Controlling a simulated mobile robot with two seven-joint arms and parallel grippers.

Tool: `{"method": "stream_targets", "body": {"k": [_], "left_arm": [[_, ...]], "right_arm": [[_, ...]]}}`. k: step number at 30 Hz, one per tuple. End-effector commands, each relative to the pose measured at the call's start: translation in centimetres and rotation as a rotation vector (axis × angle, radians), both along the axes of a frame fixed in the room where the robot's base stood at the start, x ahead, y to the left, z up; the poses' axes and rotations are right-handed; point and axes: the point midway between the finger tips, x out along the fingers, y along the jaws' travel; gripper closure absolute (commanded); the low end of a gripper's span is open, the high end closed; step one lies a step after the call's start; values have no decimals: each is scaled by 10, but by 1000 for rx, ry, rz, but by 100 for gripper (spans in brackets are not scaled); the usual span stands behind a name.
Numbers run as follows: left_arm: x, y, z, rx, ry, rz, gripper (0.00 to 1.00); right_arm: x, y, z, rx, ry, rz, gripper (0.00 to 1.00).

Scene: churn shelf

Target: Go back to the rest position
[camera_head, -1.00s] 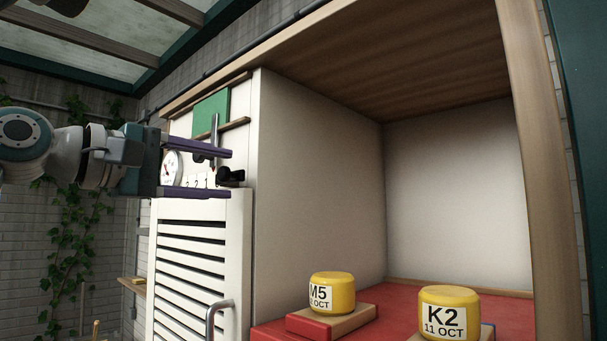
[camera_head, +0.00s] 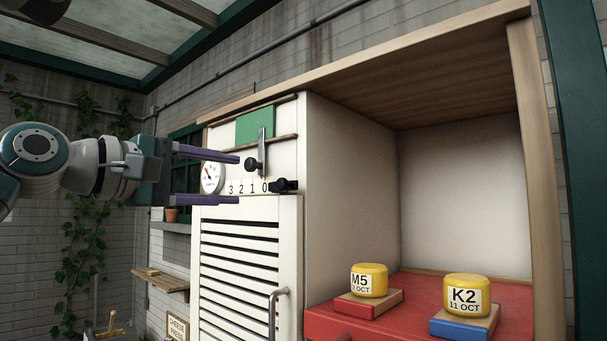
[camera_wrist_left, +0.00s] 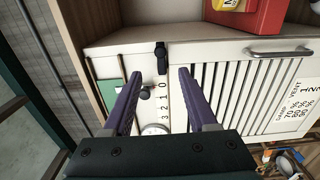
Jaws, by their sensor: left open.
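My left gripper (camera_head: 222,178) comes in from the left in the head view, in front of the cabinet's control panel. Its two purple fingers are apart with nothing held between them. In the left wrist view its fingers (camera_wrist_left: 160,96) also stand apart, with a lever knob and the numbers 3 2 1 0 showing in the gap. The lever (camera_head: 262,150) is upright, with a black knob to its left. A black clamp-like piece (camera_head: 284,185) sits by the 0. A white dial (camera_head: 212,177) is partly behind the fingers. My right gripper is not in view.
The louvred door (camera_head: 240,262) with a metal handle (camera_head: 273,310) is below the panel. Yellow cheeses M5 (camera_head: 370,281) and K2 (camera_head: 468,296) stand on blocks on a red surface (camera_head: 415,316). A small wall shelf (camera_head: 160,282) is at left. Space left of the gripper's cabinet side looks open.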

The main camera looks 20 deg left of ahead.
Motion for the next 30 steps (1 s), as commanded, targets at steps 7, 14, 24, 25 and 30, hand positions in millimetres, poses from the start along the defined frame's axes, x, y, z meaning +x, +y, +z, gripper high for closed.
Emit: {"method": "stream_targets", "body": {"k": [7,14,24,25,30], "left_arm": [[0,0,0,0,0,0,42],[0,-1,-1,2,0,-1,42],[-42,-57,-156,500,182,-116,42],[-54,-65,-178,578,207,-143,42],[-144,-92,-286,1012,337,-345,42]], "right_arm": [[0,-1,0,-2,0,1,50],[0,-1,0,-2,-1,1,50],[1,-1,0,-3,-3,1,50],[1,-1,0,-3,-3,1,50],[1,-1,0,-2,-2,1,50]]}}
